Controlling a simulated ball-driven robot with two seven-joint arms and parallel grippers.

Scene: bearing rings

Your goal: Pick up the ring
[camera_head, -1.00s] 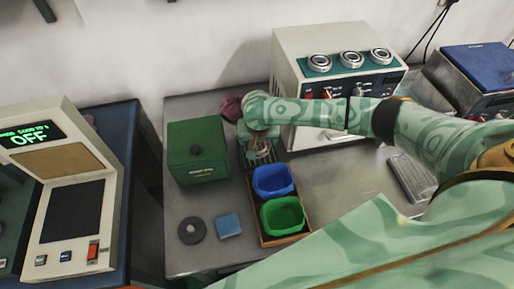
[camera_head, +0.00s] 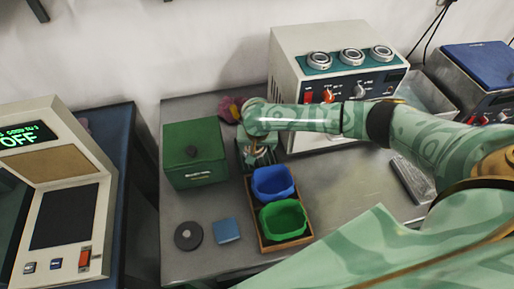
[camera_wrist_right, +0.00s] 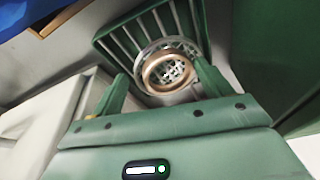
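A copper-coloured ring (camera_wrist_right: 158,84) lies in a green wire-slatted rack (camera_wrist_right: 128,32) in the right wrist view, over a paler ring or mesh part. My right gripper (camera_wrist_right: 160,80) is open, with its two green fingers on either side of the ring. The right finger is close to the ring and a gap shows at the left finger; I cannot tell if either touches. In the head view my right gripper (camera_head: 258,158) points down behind the blue bin, and hides most of the rack. My left gripper is not in view.
A green box (camera_head: 194,165) stands left of the gripper. A blue bin (camera_head: 272,182) and a green bin (camera_head: 284,219) sit in a wooden tray (camera_head: 262,240). A cream machine with dials (camera_head: 335,50) stands behind. A grey disc (camera_head: 188,236) and blue square (camera_head: 227,231) lie in front.

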